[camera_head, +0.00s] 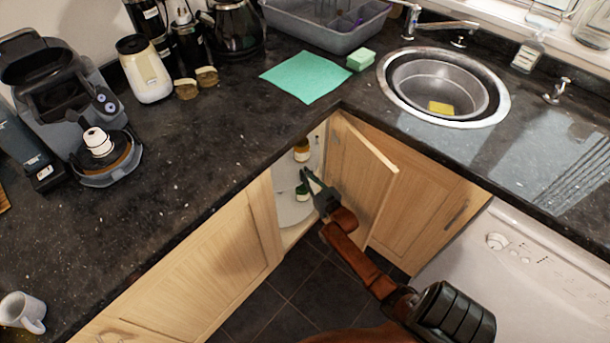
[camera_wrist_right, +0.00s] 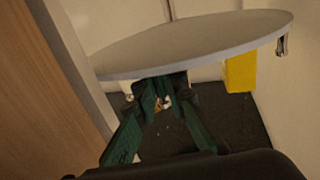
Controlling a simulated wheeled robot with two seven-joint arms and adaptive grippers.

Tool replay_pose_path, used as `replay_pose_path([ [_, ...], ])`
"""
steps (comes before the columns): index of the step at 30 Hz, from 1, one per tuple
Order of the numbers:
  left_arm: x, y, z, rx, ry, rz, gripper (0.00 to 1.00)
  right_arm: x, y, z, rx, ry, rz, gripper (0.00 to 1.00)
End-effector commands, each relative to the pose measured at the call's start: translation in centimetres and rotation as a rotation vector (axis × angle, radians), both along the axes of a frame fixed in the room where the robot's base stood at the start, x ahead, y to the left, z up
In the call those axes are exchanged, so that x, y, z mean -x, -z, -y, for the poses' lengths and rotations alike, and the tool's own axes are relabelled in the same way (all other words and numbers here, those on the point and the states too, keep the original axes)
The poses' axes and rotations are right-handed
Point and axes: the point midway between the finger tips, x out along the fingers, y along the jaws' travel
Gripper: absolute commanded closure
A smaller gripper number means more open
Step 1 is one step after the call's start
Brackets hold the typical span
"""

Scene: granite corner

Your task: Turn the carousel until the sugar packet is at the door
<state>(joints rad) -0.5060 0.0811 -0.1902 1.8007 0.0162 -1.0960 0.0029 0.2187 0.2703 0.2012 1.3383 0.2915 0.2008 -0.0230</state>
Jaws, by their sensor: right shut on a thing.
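The carousel (camera_head: 292,212) is a pale round shelf unit inside the open corner cabinet. In the right wrist view, its grey round shelf (camera_wrist_right: 190,48) spans the upper part. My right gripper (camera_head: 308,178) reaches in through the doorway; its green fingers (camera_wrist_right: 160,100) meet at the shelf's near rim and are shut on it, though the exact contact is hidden. A jar with a yellow-orange label (camera_head: 302,151) and a green jar (camera_head: 302,192) show inside. A yellow block-like thing (camera_wrist_right: 240,73) is at the shelf's right; I cannot tell whether it is the sugar packet. My left gripper is out of view.
The cabinet door (camera_head: 366,180) stands open to the right of my right gripper. The granite worktop (camera_head: 215,150) overhangs the cabinet. The dark tiled floor (camera_head: 290,285) is clear.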

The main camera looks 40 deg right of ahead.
Motion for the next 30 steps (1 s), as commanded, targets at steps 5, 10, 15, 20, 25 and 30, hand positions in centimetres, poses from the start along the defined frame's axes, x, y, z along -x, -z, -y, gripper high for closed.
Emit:
replay_pose_path([
  [5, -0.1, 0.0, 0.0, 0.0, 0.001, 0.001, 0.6, 0.2, 0.3, 0.2, 0.0, 0.004, -0.005, 0.87],
  [10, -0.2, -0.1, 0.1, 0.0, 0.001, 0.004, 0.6, 0.1, 0.2, 0.1, 0.0, 0.001, -0.003, 0.75],
  [15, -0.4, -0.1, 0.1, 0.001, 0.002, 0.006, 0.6, 0.0, 0.1, 0.0, 0.001, -0.001, -0.002, 0.72],
  [20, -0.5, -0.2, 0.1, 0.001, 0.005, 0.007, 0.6, 0.1, 0.1, -0.1, 0.0, 0.0, -0.002, 0.72],
  [25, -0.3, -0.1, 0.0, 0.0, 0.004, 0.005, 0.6, 1.7, 0.2, -0.3, 0.0, 0.001, -0.003, 0.72],
  [30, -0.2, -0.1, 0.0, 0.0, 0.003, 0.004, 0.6, 5.2, 0.2, -0.9, -0.001, 0.002, -0.005, 0.72],
])
